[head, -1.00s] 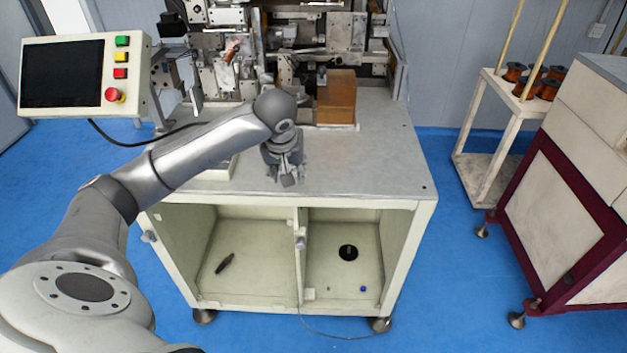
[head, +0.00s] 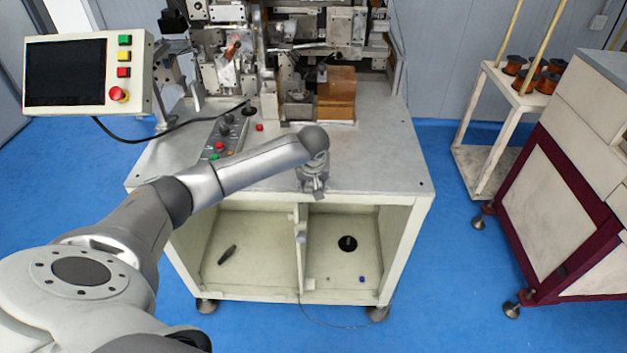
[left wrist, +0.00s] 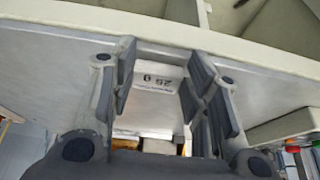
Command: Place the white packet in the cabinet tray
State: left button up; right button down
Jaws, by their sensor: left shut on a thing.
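My left gripper (head: 314,190) is over the front part of the machine's worktop (head: 385,172), near its front edge. In the left wrist view its fingers stand on both sides of a white packet (left wrist: 156,84) with dark print, and the gripper is shut on it. In the head view the packet cannot be made out behind the gripper. Below the worktop is the open cabinet, with a left compartment (head: 262,262) and a right compartment (head: 335,283). I cannot tell which part is the tray. My right gripper is not in view.
A dark object (head: 227,256) lies in the left compartment; a black round piece (head: 347,243) and a small blue piece (head: 362,279) are in the right one. A button box (head: 226,138) and an amber block (head: 337,95) stand on the worktop. Its right front is clear.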

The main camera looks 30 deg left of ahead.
pick_arm(q)
jog(key=shift+f, duration=0.15)
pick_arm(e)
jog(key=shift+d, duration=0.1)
pick_arm(q)
jog(key=o, duration=0.8)
jog(key=shift+c, duration=0.2)
jog(key=shift+o, duration=1.3)
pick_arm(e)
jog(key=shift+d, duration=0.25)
pick_arm(q)
jog(key=b+v, duration=0.2)
jog(key=v, duration=1)
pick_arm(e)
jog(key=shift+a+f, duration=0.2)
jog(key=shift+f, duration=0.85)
